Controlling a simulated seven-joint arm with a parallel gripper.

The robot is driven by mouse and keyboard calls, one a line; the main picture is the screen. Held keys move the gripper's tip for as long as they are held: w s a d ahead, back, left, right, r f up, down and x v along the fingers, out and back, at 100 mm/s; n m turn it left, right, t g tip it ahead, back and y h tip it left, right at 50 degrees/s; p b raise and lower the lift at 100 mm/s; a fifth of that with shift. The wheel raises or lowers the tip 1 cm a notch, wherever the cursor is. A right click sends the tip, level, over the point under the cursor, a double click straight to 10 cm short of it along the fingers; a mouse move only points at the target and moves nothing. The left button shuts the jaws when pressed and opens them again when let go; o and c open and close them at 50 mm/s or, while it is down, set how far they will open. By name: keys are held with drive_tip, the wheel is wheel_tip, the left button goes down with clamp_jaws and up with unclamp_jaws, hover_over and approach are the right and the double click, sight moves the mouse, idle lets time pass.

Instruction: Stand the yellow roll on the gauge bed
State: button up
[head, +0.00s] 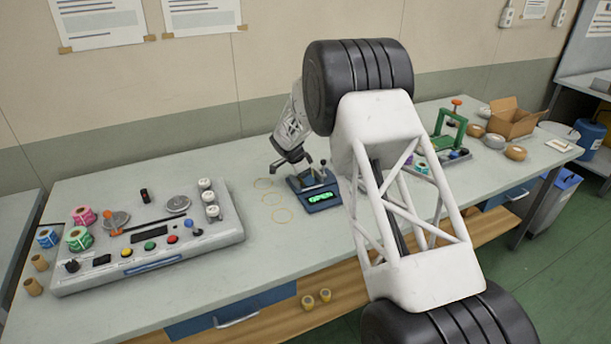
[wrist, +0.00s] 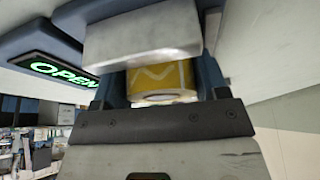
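The yellow roll (wrist: 162,78) shows close up in the wrist view, with a pale rim along its lower edge. It lies between the dark blue-grey sides of my gripper (wrist: 165,75). A silver block covers its upper part, and I cannot tell whether the sides press on it. The roll is not discernible in the head view. There my gripper (head: 293,164) is low at the left side of the gauge (head: 318,197), a small blue device with a lit green OPEN display. The display also shows in the wrist view (wrist: 62,72). The gauge bed is not clearly visible.
Thin yellow rings lie flat left of the gauge. A green-framed device (head: 447,130) and a cardboard box (head: 512,118) stand right. My arm hides the middle of the bench.

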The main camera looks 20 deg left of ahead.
drive_tip(key=o, duration=0.3)
drive_tip(key=shift+o, duration=0.2)
drive_tip(key=shift+r, duration=0.15)
drive_tip(key=v, duration=1.2)
drive_tip(key=shift+w, duration=0.1)
drive_tip(key=shift+d+r, duration=0.1)
idle(0.4)
